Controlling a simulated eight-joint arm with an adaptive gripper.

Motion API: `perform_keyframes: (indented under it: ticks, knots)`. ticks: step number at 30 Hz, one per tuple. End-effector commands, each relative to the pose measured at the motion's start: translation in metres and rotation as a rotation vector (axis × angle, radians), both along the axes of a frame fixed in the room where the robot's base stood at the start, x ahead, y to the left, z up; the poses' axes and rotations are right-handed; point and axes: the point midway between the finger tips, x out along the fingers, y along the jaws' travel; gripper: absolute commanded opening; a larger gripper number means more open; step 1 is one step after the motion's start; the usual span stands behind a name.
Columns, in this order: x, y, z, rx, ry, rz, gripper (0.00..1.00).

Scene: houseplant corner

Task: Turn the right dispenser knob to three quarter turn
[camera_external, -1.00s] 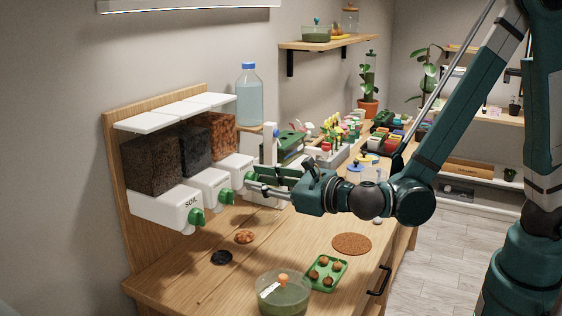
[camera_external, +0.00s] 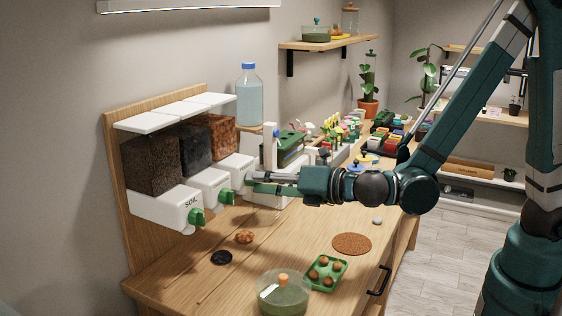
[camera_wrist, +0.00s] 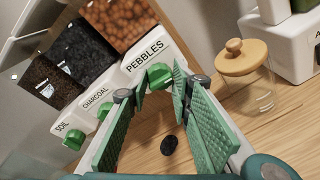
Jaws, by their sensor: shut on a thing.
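The right dispenser, labelled PEBBLES, holds orange-brown balls (camera_wrist: 122,22) and has a green knob (camera_wrist: 160,76) on its white front. In the wrist view the knob sits between the tips of my gripper (camera_wrist: 153,84), whose green ribbed pads flank it. The gripper is shut on this knob. In the external view my gripper (camera_external: 250,182) reaches the right dispenser from the right, nearly level, and its fingers largely hide the knob.
A lidded glass jar (camera_wrist: 252,90) stands right of the fingers in the wrist view. A dark patch (camera_external: 221,257) and a brown patch (camera_external: 245,237) lie on the bench below the dispensers. A green tray (camera_external: 326,271) and a bowl (camera_external: 284,296) stand in front.

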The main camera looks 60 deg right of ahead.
Motion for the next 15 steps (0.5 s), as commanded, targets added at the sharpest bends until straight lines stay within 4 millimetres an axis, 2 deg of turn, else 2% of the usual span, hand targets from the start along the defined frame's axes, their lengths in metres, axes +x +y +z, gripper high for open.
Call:
perform_keyframes:
  ticks: [15]
  knots:
    - [0.0004,-0.0021,-0.0015,0.487,0.000,0.000,0.10]
